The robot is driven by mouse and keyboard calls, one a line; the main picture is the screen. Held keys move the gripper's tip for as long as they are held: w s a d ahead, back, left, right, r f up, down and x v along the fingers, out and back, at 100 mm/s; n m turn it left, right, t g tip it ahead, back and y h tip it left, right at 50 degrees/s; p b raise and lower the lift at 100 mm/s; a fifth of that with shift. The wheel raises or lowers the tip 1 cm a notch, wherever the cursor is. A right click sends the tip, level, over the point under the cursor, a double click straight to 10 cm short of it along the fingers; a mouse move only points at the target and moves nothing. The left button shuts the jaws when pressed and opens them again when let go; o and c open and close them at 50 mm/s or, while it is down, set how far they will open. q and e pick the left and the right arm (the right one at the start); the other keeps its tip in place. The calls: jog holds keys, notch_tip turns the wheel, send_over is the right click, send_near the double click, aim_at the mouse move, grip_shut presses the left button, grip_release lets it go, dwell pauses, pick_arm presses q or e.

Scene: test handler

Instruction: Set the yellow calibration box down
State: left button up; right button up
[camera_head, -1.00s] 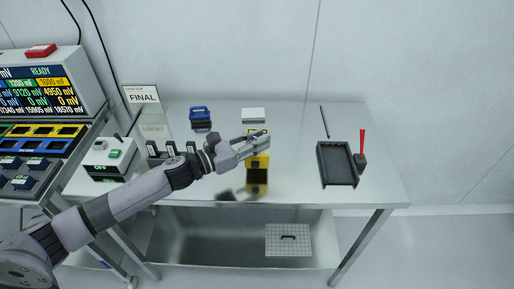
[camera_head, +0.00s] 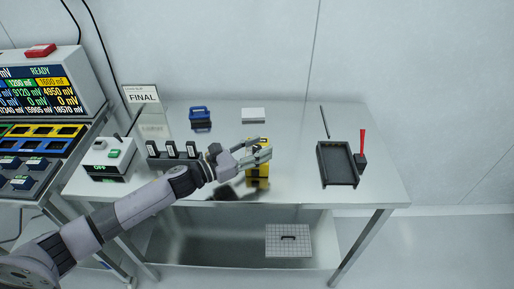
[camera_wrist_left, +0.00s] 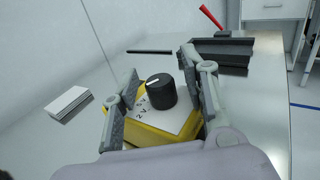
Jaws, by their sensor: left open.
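The yellow calibration box (camera_head: 257,171) stands on the metal table (camera_head: 300,185) near its front middle, its reflection directly below it. In the left wrist view the box (camera_wrist_left: 142,136) shows a white top plate with printed marks and a black knob (camera_wrist_left: 161,91). My left gripper (camera_head: 264,148) is open around the upper part of the box, with one finger on each side; contact with the fingers cannot be told. The gripper partly hides the box top in the head view. My right gripper is not in view.
A black tray (camera_head: 323,168) and a red-handled thing (camera_head: 362,145) stand to the right. A white block (camera_head: 253,115) and a blue item (camera_head: 200,113) lie behind. Several black holders (camera_head: 172,150) and a white device (camera_head: 109,158) are left. The front right table is clear.

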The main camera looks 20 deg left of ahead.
pick_arm(q)
jog(key=shift+r, duration=0.1)
jog(key=shift+s+a, duration=0.1)
jog(key=b+v, duration=0.2)
jog(key=v, duration=0.8)
jog(key=shift+s, duration=0.1)
jog(key=shift+b+v, duration=0.35)
jog(key=shift+v, duration=0.45)
